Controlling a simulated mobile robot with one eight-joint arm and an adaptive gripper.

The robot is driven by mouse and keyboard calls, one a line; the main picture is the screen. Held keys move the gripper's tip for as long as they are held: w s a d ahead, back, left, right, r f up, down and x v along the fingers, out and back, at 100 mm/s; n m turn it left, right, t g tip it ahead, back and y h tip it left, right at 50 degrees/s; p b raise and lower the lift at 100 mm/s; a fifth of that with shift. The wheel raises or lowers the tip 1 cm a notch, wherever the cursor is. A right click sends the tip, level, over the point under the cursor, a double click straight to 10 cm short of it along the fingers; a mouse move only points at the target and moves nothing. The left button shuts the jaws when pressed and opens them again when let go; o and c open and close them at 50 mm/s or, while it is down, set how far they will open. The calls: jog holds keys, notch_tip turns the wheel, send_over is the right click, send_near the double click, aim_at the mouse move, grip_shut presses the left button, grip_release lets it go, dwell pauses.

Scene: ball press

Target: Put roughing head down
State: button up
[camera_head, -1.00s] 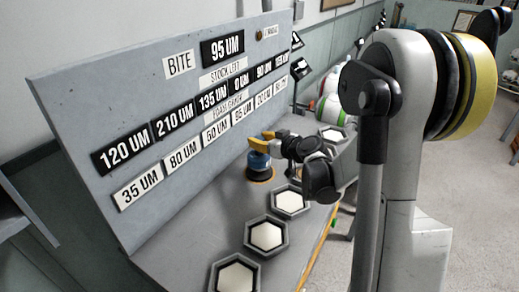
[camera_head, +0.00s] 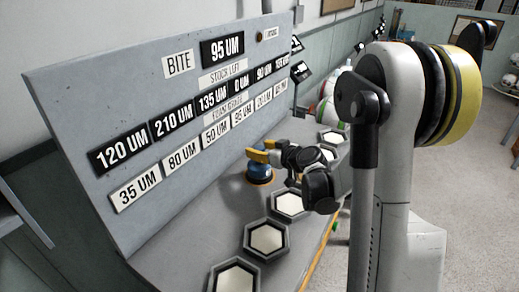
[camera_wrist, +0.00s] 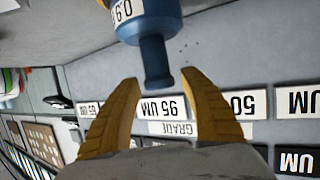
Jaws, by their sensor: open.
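The roughing head (camera_head: 259,171), a blue piece with a narrower neck, stands on the grey bench below the label board. Part of an orange base shows under it in the head view. In the wrist view the blue head (camera_wrist: 150,15) is at the top, its neck pointing towards my palm and a white label partly cut off. My gripper (camera_wrist: 158,82) has its yellow fingers spread, with clear gaps on both sides of the neck. In the head view my gripper (camera_head: 262,150) is at the top of the head.
Several hexagonal holders with pale centres (camera_head: 266,237) line the bench's front edge. The sloping label board (camera_head: 120,100) rises close behind the head. White balls with coloured patches (camera_head: 328,108) lie beyond the bench. Bare bench (camera_head: 195,222) lies left of the holders.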

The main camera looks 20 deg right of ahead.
jog(key=p+v, duration=0.3)
jog(key=v, duration=0.9)
jog(key=s+a+r+g, duration=0.3)
jog(key=s+a+g, duration=0.35)
jog(key=a, duration=0.65)
jog(key=s+a+m+h, duration=0.2)
jog(key=s, duration=1.2)
jog(key=shift+a+r+h, duration=0.3)
jog(key=shift+a+r, duration=0.1)
jog(key=shift+r, duration=0.05)
jog(key=shift+w, duration=0.1)
